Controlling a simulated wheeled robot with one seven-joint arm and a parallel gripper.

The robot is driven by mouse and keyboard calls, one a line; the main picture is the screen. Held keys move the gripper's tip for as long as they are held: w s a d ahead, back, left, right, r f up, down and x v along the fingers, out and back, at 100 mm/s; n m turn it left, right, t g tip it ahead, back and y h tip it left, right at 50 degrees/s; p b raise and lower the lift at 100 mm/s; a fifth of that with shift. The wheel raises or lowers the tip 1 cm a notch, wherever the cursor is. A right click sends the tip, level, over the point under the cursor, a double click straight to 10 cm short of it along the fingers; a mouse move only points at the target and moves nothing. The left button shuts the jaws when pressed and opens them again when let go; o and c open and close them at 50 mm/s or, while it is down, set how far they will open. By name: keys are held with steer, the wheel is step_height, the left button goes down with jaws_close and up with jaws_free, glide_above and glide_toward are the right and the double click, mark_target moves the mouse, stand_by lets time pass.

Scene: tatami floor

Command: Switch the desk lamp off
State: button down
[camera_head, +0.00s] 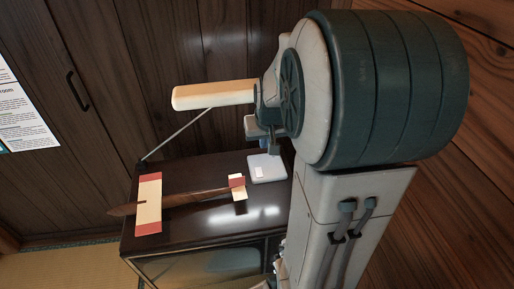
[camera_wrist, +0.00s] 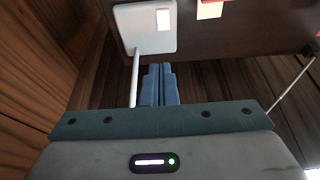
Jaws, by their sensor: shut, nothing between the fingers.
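The desk lamp has a pale square base (camera_head: 268,168) with a small white switch plate (camera_head: 259,172) on it, on the dark cabinet top. A cream, bright bar-shaped lamp head (camera_head: 213,95) reaches left above the cabinet. In the wrist view the base (camera_wrist: 135,30) is at the top left, with the switch (camera_wrist: 163,19) on its right part and a pale post (camera_wrist: 134,78) rising from its edge. My gripper (camera_wrist: 160,68) is shut and empty. Its tips point toward the base, just below and apart from it in the wrist view. My arm hides part of the lamp in the head view.
The dark cabinet top (camera_head: 190,173) also holds a long brown wooden object (camera_head: 183,200) lying across cream-and-red strips (camera_head: 149,205). A thin slanted rod (camera_head: 178,136) rises from the far left corner. Dark wooden walls stand close behind.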

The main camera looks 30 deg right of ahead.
mark_target(261, 168)
stand_by(0.3)
steer(key=x, duration=0.4)
steer(key=b+x, duration=0.1)
steer(key=x, duration=0.4)
steer(key=b+x, duration=0.1)
steer(key=x, duration=0.4)
steer(key=shift+s+a, duration=0.1)
steer(key=shift+s, duration=0.15)
steer(key=shift+p, duration=0.3)
steer(key=shift+w+g+p, duration=0.1)
steer(key=shift+g+p, duration=0.2)
steer(key=shift+f, duration=0.25)
